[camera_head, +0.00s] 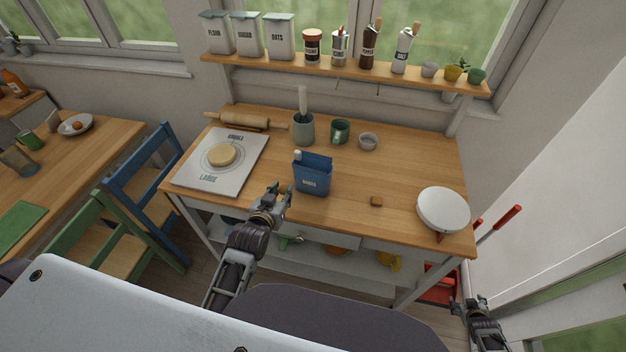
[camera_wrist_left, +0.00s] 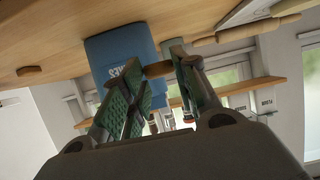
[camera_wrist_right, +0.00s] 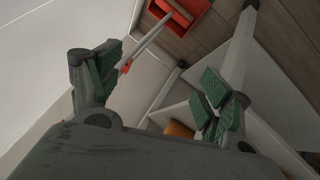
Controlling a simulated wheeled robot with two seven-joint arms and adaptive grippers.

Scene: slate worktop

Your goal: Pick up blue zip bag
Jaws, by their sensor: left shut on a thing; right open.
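My left gripper (camera_head: 275,192) is just left of and in front of the bag, near the table's front edge. In the left wrist view its fingers (camera_wrist_left: 155,82) are closed on a small brown thing (camera_wrist_left: 158,70), too little shown to name. The bag is not between them. My right gripper (camera_head: 469,305) is open and empty, low at the right, off the table.
A white board (camera_head: 190,180) with dough (camera_head: 221,155) lies left. A grey-green crock (camera_head: 303,130), a green mug (camera_head: 340,131) and a small bowl (camera_head: 368,141) stand behind. A small brown block (camera_head: 376,201) and a white round thing (camera_head: 443,209) are right.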

